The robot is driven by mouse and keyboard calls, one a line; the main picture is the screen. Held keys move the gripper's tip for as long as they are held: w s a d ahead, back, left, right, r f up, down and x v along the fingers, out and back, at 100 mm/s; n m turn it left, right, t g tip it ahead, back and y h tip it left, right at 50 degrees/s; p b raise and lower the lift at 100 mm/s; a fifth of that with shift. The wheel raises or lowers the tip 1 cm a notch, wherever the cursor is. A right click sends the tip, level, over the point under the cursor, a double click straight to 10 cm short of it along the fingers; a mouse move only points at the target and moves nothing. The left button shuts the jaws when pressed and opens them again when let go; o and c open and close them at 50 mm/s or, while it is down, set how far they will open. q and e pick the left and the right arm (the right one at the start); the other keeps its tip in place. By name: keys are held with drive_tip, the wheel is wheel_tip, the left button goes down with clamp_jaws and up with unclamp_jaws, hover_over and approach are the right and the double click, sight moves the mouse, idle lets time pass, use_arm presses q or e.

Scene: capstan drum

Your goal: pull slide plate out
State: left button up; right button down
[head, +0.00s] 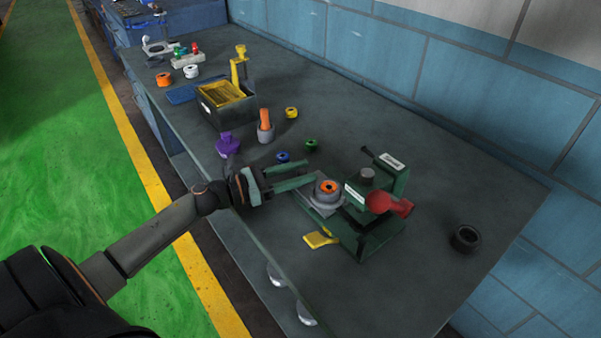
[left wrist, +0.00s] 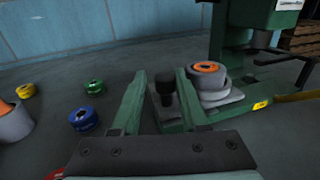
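The green press (head: 375,215) stands on the bench, with its red handle (head: 390,203) at right. Its grey slide plate (head: 318,205) sticks out to the left and bears a grey cup with an orange ring (head: 328,191); the cup also shows in the left wrist view (left wrist: 207,82). My left gripper (head: 309,172) is open, its fingers reaching toward the plate's outer end. In the left wrist view, a black-topped post (left wrist: 164,88) stands between the two fingertips (left wrist: 160,72). I cannot tell whether either finger touches it. My right gripper is not in view.
Blue (head: 283,157) and green (head: 311,145) rings lie just beyond my left gripper. A purple piece (head: 227,145) and a cup with an orange top (head: 265,127) stand farther left. A yellow tag or pedal (head: 320,239) is at the press's front. A black ring (head: 465,238) lies right.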

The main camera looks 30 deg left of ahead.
use_arm(q)
drive_tip(key=shift+s+a+f, duration=0.1)
drive_tip(key=shift+s+a, duration=0.1)
drive_tip(key=shift+s, duration=0.15)
drive_tip(key=b+v, duration=0.1)
drive_tip(key=v, duration=1)
drive_tip(key=shift+s+a, duration=0.2)
